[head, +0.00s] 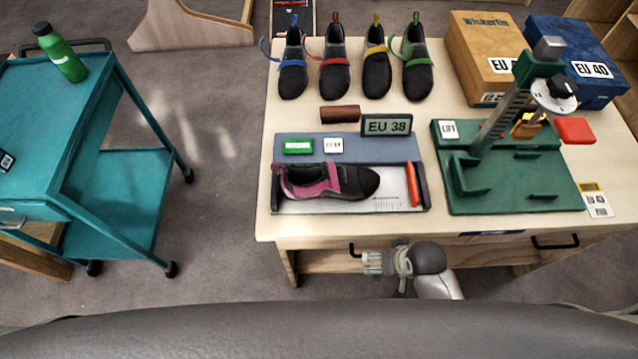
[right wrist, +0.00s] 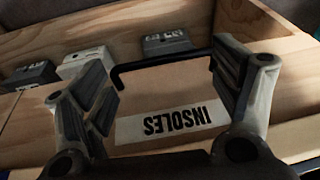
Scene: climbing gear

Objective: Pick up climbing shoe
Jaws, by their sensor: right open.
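A dark climbing shoe with a pink strap (head: 328,182) lies on its side-view length in the measuring tray (head: 350,207) at the table's left front. Several more dark shoes stand in a row behind, with blue (head: 292,65), red (head: 335,68), yellow (head: 376,67) and green (head: 417,67) straps. My right gripper (head: 372,262) is open, below the table's front edge and apart from the shoes. In the right wrist view its fingers (right wrist: 165,100) stand either side of a black handle (right wrist: 165,64) on a panel labelled INSOLES (right wrist: 172,122). My left gripper is out of view.
A green stand (head: 515,170) fills the table's right front. Orange (head: 470,55) and blue (head: 560,40) boxes stand behind it. A sign reading EU 38 (head: 387,125) stands behind the tray. A teal cart (head: 115,200) with a green bottle (head: 62,55) is at left.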

